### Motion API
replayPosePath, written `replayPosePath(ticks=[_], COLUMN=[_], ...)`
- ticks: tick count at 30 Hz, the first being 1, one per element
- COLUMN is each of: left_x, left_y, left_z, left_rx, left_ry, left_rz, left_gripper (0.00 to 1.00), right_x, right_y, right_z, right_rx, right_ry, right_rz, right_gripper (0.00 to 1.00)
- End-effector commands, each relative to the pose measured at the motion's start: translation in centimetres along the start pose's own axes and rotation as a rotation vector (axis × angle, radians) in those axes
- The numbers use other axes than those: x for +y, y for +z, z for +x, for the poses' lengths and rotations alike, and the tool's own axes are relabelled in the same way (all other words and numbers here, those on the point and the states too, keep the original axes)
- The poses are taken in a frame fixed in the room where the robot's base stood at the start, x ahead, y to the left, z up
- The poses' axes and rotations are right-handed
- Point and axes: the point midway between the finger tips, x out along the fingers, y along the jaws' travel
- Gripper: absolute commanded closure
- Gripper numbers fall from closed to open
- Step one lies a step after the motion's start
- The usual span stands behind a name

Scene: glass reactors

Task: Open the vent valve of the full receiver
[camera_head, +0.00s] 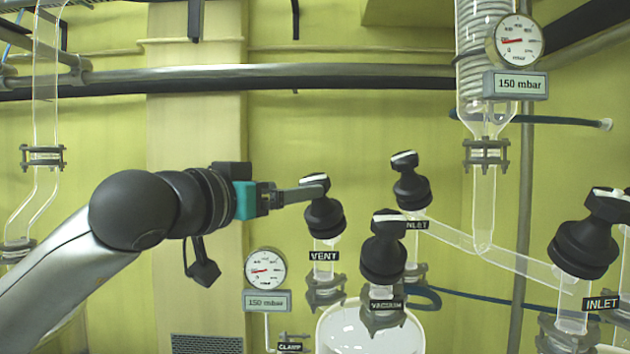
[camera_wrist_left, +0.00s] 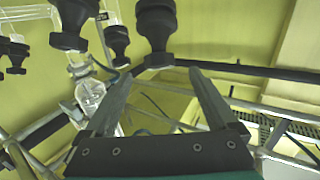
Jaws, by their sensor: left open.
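The black vent valve knob (camera_head: 323,218) with a white-marked top stands above the VENT label (camera_head: 324,256) in the head view. Below it is the top of a glass receiver (camera_head: 345,330); its lower part is cut off, so its fill level cannot be judged. My left gripper (camera_head: 318,187) reaches in from the left, its fingers at the handle on the knob's top. In the left wrist view the left gripper (camera_wrist_left: 160,75) has its fingers apart, with a black knob (camera_wrist_left: 156,30) just beyond the tips; contact cannot be told. My right gripper is out of view.
Close right of the vent are the VACUUM valve (camera_head: 384,250) and an INLET valve (camera_head: 411,188). Another INLET valve (camera_head: 585,245) stands far right. A gauge (camera_head: 265,269) reading 150 mbar sits below my left arm. A glass tube (camera_head: 42,100) runs at the left.

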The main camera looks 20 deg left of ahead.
Motion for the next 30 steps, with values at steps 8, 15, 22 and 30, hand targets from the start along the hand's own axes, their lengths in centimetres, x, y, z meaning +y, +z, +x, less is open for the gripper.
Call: replayPosePath(ticks=[8,15,22,30], left_x=[0.1,0.1,0.1,0.1], left_y=[-0.1,-0.1,0.0,0.0], left_z=[5.2,7.7,8.3,8.2], left_rx=[-0.002,0.0,0.0,0.0], left_ry=[0.004,0.002,0.003,0.002], left_rz=[-0.004,-0.001,0.0,0.0], left_gripper=[0.08,0.08,0.08,0.19], right_x=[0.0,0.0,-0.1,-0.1], right_y=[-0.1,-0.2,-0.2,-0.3], right_z=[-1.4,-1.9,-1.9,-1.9], right_rx=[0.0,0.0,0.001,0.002], right_ry=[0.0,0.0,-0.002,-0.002], right_rz=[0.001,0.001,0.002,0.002], right_gripper=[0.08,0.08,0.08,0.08])
